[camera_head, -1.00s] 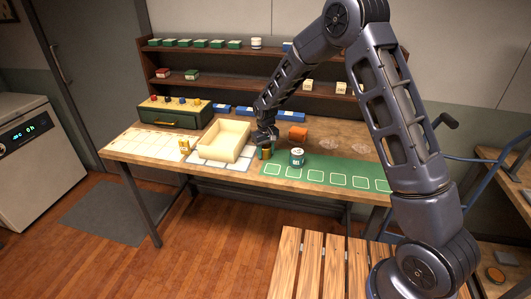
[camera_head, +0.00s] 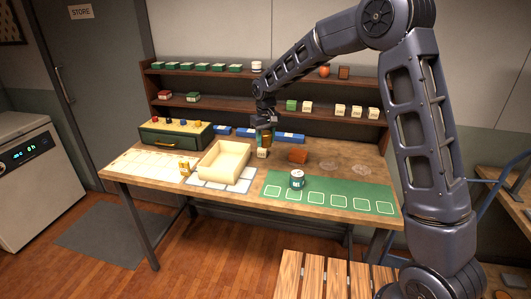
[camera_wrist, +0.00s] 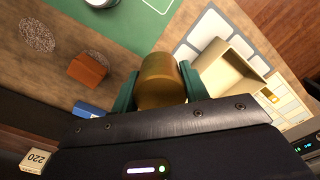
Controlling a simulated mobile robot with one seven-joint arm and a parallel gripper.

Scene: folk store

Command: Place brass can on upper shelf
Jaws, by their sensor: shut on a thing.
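My gripper (camera_head: 266,134) is shut on a brass can (camera_wrist: 158,82), which sits between the green fingers in the wrist view. In the head view the can is small and partly hidden by the fingers. It is held above the back of the workbench, in front of the lower shelf (camera_head: 225,105). The upper shelf (camera_head: 295,76) is above and behind my gripper. It carries several green boxes (camera_head: 203,67) at the left, a white can (camera_head: 256,66), a red-orange round thing (camera_head: 324,71) and a brown box (camera_head: 344,72).
A cream tray (camera_head: 224,163), a yellow can (camera_head: 185,168), a green-white can (camera_head: 297,179) and an orange block (camera_head: 298,156) stand on the bench. A small cream block (camera_head: 262,154) is below my gripper. Blue boxes (camera_head: 290,137) lie along the back.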

